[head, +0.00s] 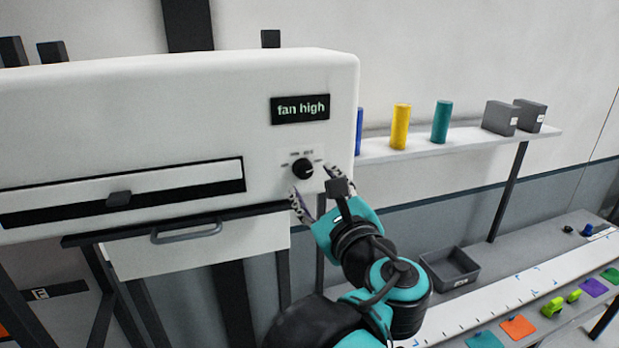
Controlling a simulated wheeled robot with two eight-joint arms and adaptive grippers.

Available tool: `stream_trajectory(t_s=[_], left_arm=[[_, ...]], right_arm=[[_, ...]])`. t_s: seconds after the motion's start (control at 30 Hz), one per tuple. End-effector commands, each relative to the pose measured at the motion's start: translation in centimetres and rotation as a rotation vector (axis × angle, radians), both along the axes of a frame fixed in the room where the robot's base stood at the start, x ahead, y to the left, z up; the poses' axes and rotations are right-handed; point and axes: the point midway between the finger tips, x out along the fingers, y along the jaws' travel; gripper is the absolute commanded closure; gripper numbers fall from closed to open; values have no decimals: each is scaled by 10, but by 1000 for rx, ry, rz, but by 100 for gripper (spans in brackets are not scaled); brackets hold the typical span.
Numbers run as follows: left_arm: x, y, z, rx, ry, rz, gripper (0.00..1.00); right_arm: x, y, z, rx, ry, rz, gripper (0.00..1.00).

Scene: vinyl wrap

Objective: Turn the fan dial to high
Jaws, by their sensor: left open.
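The black fan dial (303,168) sits on the front of the white machine (200,115), with small markings around it that are too small to read. The display (300,109) above it reads "fan high". My left gripper (311,180) is open, just below and to the right of the dial. One finger is at the dial's lower left and the other at its right. I cannot tell whether either finger touches the dial. The dial's face shows clear of the fingers. My right gripper is not in view.
A long slot (120,195) and a drawer handle (186,231) are left of the dial. A shelf (470,139) at the right holds blue, yellow and teal rolls and grey boxes. Below it, a bench holds a grey tray (449,268) and coloured pieces.

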Motion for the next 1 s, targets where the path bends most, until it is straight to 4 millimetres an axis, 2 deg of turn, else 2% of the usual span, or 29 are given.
stream_trajectory(t_s=[0.03, 0.2, 0.33, 0.5, 0.8, 0.87, 0.93, 1.0], left_arm=[[-12, -5, 0, 0, 0, -6, 48], [-46, -16, 0, 0, 0, -6, 48], [-64, -22, 0, 0, 0, -4, 48], [-74, -24, 0, 0, 1, 0, 48], [-74, -24, -1, -1, 1, 0, 48], [-73, -20, -7, -11, 7, 6, 48], [-70, -11, -25, -42, 25, 19, 48], [-65, 5, -58, -104, 59, 46, 48]], right_arm=[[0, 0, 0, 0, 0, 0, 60], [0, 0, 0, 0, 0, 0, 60], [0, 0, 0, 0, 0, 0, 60], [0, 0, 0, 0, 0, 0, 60], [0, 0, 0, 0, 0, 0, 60], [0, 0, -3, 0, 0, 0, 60], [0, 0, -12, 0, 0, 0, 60], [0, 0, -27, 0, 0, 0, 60]])
